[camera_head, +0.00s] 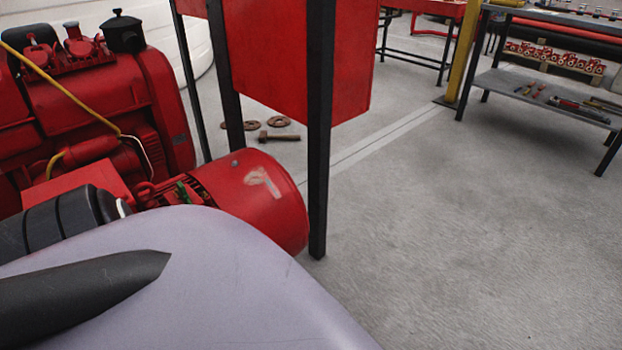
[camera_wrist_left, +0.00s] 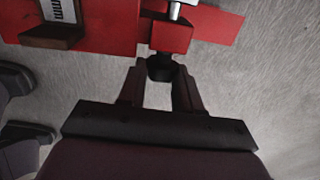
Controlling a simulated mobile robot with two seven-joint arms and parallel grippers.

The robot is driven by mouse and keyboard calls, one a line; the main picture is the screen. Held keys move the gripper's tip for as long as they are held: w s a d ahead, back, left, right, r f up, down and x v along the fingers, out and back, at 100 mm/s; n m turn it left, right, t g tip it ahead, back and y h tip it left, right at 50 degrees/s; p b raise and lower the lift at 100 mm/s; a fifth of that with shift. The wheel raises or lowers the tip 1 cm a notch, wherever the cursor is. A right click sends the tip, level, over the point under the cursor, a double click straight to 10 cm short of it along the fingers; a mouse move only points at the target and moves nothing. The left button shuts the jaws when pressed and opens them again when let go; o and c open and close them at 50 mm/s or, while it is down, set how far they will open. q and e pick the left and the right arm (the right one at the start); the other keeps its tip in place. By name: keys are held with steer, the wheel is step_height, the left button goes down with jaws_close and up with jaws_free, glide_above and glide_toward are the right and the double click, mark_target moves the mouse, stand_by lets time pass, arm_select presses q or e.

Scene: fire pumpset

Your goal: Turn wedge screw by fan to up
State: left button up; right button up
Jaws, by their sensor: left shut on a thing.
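In the left wrist view a small black screw head (camera_wrist_left: 160,67) sits at the lower edge of a red block (camera_wrist_left: 172,38). I take it to be the wedge screw; its turn angle is too dark to read. My left gripper (camera_wrist_left: 160,75) has its two fingertips against both sides of it and is shut on it. A short silver shaft (camera_wrist_left: 175,10) shows above the red block. In the head view, neither the screw nor my grippers can be seen; a large pale grey surface covers the lower left.
The head view shows a red engine (camera_head: 95,105), a red round housing (camera_head: 255,200), a red box (camera_head: 295,60) on black legs (camera_head: 319,160) and a workbench shelf (camera_head: 535,92) with tools. Open floor (camera_head: 470,230) spreads at right.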

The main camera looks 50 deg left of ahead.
arm_select(q)
steer(key=shift+w+f+g+b, duration=0.1)
steer(key=shift+w+g+b, duration=0.2)
steer(key=shift+g, duration=0.5)
steer(key=shift+g+b, duration=1.2)
arm_select(e)
steer(key=shift+s+d+n+t+h, duration=0.15)
steer(key=shift+d+n+t+h, duration=0.25)
steer(key=shift+d+t, duration=0.55)
steer(key=shift+d+r, duration=0.1)
steer(key=shift+d, duration=0.05)
arm_select(q)
steer(key=o, duration=1)
steer(key=shift+o, duration=0.2)
